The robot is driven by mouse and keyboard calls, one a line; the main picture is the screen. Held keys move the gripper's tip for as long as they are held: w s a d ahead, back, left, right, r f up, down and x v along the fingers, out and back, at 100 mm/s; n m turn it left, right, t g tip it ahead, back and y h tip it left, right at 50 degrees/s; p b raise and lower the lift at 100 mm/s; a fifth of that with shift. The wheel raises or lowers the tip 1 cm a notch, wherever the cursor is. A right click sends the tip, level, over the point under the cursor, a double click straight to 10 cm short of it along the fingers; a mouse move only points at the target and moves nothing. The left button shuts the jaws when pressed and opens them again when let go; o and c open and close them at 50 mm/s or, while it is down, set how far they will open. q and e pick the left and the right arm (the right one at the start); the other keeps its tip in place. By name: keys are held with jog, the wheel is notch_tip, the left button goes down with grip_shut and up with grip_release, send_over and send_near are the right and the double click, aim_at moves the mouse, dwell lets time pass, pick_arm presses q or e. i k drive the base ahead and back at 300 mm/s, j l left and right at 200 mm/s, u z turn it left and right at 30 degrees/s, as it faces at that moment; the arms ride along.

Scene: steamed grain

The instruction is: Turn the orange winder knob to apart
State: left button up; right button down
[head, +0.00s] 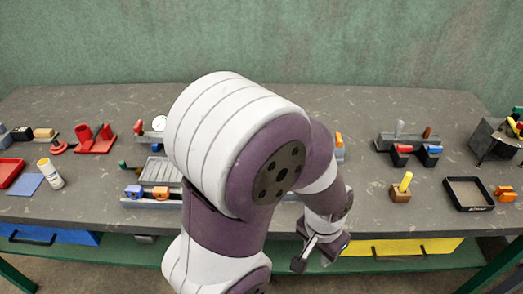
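An orange knob (160,192) sits on the front of a grey metal device (160,172) left of centre, beside a blue knob (134,191). The frame does not make clear whether this is the winder knob. A second orange part (339,140) shows just right of my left arm, mostly hidden behind it. My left arm fills the middle of the view and hides much of the bench there. My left gripper (316,252) hangs at the bench's front edge, away from both orange parts. Its finger gap is unclear. My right gripper is not in view.
The grey bench (440,120) holds a red stand (96,139), a dial gauge (159,123), a white bottle (50,174), a vise-like block (408,146) and a black tray (468,193). Blue (50,236) and yellow (400,248) drawers are below.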

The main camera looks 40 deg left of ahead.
aim_at(339, 142)
jog(key=u, duration=1.2)
